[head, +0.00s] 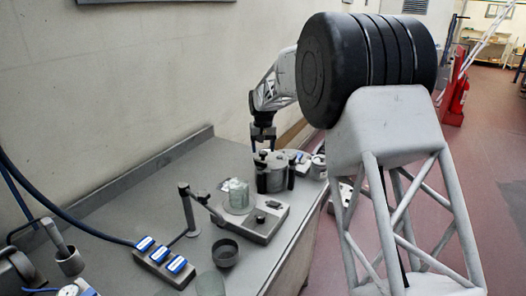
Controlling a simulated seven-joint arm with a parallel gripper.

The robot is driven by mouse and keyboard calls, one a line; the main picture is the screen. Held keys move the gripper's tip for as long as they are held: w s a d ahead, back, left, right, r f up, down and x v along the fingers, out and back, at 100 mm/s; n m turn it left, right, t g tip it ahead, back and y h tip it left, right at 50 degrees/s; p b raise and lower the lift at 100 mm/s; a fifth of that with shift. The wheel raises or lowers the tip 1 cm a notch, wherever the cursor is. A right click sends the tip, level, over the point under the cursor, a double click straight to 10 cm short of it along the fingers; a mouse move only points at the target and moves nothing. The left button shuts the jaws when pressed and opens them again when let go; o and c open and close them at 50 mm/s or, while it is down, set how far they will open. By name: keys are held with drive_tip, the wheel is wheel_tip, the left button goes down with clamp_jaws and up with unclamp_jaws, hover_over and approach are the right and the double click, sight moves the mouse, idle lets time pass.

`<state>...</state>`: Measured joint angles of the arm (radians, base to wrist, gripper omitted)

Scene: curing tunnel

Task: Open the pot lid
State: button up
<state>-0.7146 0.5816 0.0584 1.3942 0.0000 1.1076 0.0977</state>
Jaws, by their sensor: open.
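The pot (271,179) is a grey cylinder with dark upright parts at its sides, standing on the bench toward the far end. Its lid (275,156) appears to be on top, with a small dark knob partly hidden near the fingers. My gripper (263,147) points down above the pot, its two dark fingers apart. The fingertips are very close to the top of the lid; I cannot tell whether they touch it or straddle the knob.
A stand with a grey base (266,225) and a clear jar (238,192) are in front of the pot. A dark cup (225,253) and a blue-labelled block (163,263) are nearer. Small items (299,157) crowd the pot's right. The bench's left middle (135,215) is mostly clear.

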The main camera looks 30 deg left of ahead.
drive_tip(key=shift+f, duration=0.85)
clamp_jaws()
drive_tip(key=shift+a, duration=0.1)
